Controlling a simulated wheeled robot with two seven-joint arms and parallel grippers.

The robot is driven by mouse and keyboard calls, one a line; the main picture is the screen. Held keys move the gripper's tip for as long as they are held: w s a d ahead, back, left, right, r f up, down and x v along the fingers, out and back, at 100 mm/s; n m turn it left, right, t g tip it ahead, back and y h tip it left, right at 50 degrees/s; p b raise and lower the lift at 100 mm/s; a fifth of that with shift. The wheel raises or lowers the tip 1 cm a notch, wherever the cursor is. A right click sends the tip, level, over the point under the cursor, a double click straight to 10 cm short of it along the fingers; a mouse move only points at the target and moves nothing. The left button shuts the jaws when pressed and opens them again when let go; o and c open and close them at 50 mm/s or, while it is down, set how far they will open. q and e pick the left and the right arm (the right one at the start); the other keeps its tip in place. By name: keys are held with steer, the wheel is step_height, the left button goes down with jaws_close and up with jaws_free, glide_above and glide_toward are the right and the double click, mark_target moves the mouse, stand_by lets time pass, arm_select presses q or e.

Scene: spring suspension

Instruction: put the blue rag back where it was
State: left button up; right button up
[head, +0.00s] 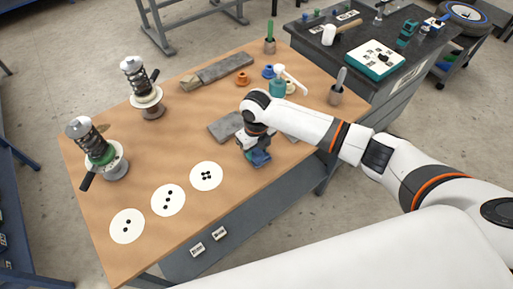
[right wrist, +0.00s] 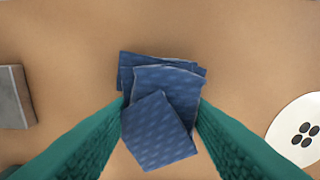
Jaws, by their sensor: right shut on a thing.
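The blue rag (right wrist: 160,95) is a folded, dimpled blue cloth in the right wrist view, between the two green fingers of my right gripper (right wrist: 160,122). The fingers press on its sides. In the head view the rag (head: 260,158) shows just below my right gripper (head: 252,146), over the middle front of the wooden table (head: 130,100). I cannot tell whether the rag touches the table. My left gripper is not in view.
White discs with black dots (head: 206,176) lie along the front left. Two spring assemblies (head: 145,90) stand at the left. A grey slab (head: 226,127) lies beside the gripper, a long grey piece (head: 216,72) behind. A teal container (head: 278,88) and a cup (head: 336,95) stand at the right.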

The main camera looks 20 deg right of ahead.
mark_target(256, 151)
steer(key=shift+f, duration=0.15)
steer(key=o, duration=0.9)
step_height(256, 151, up, 12)
steer(key=shift+r+b, duration=0.2)
steer(key=shift+b, duration=0.3)
